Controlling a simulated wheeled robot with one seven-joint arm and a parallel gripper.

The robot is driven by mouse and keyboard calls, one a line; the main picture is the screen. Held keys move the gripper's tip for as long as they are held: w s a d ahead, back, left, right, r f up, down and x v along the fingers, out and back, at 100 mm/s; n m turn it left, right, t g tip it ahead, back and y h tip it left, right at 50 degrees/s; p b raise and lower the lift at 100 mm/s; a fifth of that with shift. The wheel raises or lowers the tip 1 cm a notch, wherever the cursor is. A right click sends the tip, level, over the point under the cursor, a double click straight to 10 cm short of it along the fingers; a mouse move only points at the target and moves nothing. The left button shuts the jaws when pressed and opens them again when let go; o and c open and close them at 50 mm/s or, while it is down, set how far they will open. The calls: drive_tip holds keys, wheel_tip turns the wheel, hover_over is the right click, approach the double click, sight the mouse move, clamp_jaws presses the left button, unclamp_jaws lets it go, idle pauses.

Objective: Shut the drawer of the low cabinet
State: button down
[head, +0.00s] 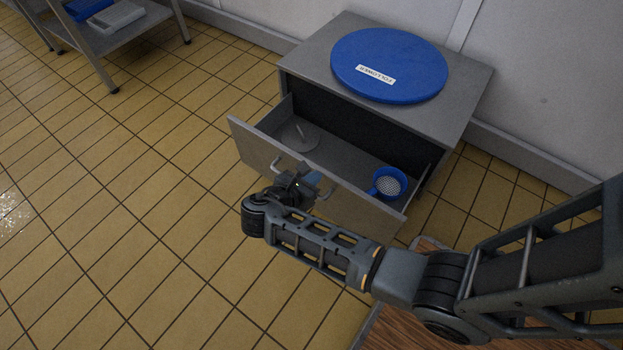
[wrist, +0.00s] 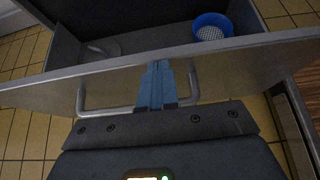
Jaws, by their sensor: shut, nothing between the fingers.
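The low grey cabinet (head: 440,115) stands against the wall. Its drawer (head: 345,158) is pulled out, with a blue strainer (head: 389,183) at its right and a flat grey disc with an upright stem (head: 299,135) at its left. The drawer front has a bar handle (wrist: 85,105). My gripper (head: 312,180) is at the middle of the drawer front. In the wrist view its blue fingers (wrist: 157,85) are together with nothing between them, within the handle's span, pointing at the drawer front. I cannot tell whether they touch it.
A blue round lid (head: 390,55) labelled FOLLOWER lies on the cabinet top. A metal rack (head: 120,35) with trays stands at the upper left. A wooden surface (head: 400,325) lies at the lower right. The tiled floor (head: 130,200) at the left is clear.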

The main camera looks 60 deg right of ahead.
drive_tip(key=shift+d, duration=0.1)
drive_tip(key=d+p, duration=0.3)
drive_tip(key=d, duration=1.9)
